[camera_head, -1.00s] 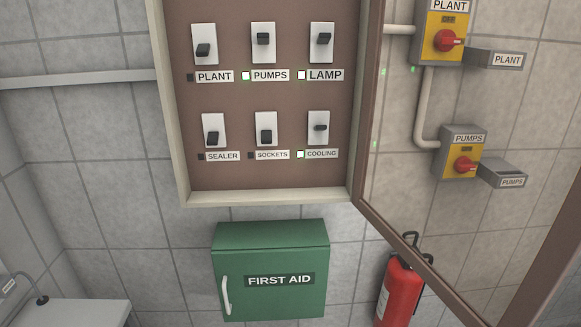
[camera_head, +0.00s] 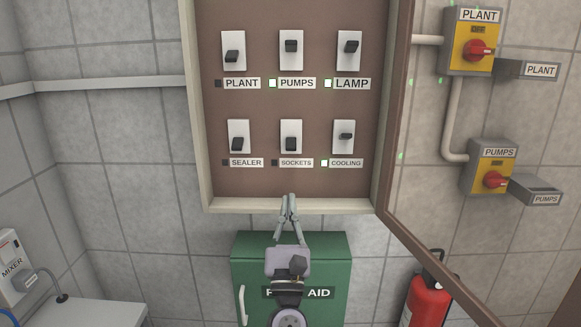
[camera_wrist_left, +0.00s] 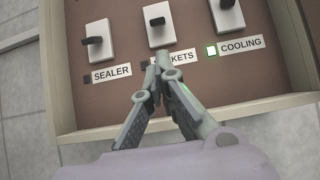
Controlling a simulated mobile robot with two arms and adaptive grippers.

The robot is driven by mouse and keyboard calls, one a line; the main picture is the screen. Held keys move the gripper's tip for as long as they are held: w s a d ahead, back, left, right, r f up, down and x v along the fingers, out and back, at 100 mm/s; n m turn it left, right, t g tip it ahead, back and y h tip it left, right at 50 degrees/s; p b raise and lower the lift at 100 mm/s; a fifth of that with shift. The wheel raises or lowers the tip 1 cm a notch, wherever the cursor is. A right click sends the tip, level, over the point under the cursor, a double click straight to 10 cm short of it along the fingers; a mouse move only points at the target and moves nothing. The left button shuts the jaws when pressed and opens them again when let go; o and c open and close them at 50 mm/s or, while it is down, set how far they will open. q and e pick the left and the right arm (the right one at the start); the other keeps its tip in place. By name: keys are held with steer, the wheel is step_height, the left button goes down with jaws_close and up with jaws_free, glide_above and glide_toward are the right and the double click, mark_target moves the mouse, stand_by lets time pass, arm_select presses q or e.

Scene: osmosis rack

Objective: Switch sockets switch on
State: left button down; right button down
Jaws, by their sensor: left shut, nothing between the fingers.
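The sockets switch (camera_head: 291,143) is a dark lever on a white plate in the lower row, middle, of the brown panel. Its lever sits low, and the small lamp beside its SOCKETS label is dark. It also shows in the left wrist view (camera_wrist_left: 158,22), above the fingertips, which cover part of the label. My left gripper (camera_head: 289,197) is shut and empty, in front of the panel's lower frame and below the switch, pointing up. In the left wrist view its fingertips (camera_wrist_left: 164,62) meet just below the switch plate. I see no contact with the lever. My right gripper is not in view.
The sealer switch (camera_head: 238,144) and cooling switch (camera_head: 345,136) flank it closely. The cabinet frame (camera_head: 300,206) juts out below. An open glazed door (camera_head: 440,262) stands at right. A green first aid box (camera_head: 335,260) hangs below, partly behind my arm.

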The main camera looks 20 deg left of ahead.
mark_target(291, 145)
arm_select(q)
steer(key=p+x, duration=0.3)
steer(key=x, duration=0.5)
steer(key=shift+w+a+r, duration=0.15)
steer(key=shift+w+r, duration=0.05)
steer(key=shift+r, duration=0.1)
steer(key=shift+w+a+r+p, duration=0.15)
steer(key=shift+w+r+p, duration=0.15)
steer(key=shift+w, duration=0.25)
